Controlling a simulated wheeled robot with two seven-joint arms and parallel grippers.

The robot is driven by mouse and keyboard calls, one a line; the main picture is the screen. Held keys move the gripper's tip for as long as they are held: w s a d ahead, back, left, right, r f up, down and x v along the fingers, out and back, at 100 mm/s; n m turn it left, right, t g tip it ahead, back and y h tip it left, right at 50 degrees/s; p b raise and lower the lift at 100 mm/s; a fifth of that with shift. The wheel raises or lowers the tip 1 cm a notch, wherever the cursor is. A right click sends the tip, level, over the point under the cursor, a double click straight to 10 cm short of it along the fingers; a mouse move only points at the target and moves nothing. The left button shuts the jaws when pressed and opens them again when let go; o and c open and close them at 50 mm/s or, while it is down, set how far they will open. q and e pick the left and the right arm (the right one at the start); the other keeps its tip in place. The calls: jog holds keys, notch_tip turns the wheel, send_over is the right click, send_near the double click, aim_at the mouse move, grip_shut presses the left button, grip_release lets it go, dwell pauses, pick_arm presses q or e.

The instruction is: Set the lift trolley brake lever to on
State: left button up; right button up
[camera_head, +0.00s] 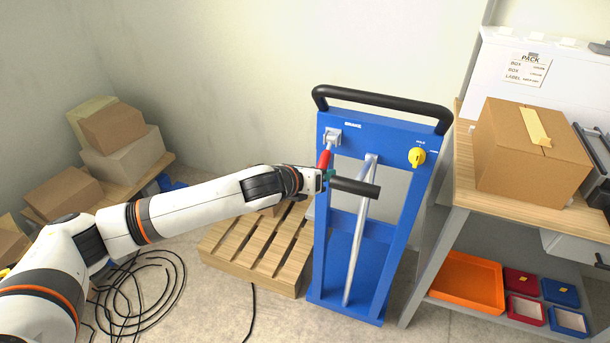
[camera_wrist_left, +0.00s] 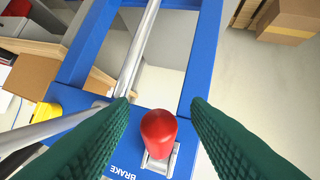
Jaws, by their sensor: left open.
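The blue lift trolley (camera_head: 322,230) stands upright with a black push handle (camera_head: 385,104) on top. Its brake lever has a red grip (camera_head: 324,160) and a metal bracket (camera_head: 332,137) beside a BRAKE label. The lever hangs down and outward from the bracket. My left gripper (camera_head: 328,176) is at the lower end of the red grip. In the left wrist view the red grip (camera_wrist_left: 158,130) sits between the two open green fingers (camera_wrist_left: 155,125), with gaps at both sides. Any on or off marking cannot be read. My right gripper is out of view.
A yellow knob (camera_head: 417,157) is on the trolley's right side. A black bar (camera_head: 355,187) sticks out in front of the frame. A wooden pallet (camera_head: 250,262) is left of the trolley, a workbench with a cardboard box (camera_head: 520,165) right. Black cable (camera_head: 140,300) lies on the floor.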

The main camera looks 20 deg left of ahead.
pick_arm(q)
jog(key=v, duration=1)
jog(key=shift+s, duration=0.35)
jog(key=shift+w+a+r, duration=0.1)
jog(key=shift+a, duration=0.05)
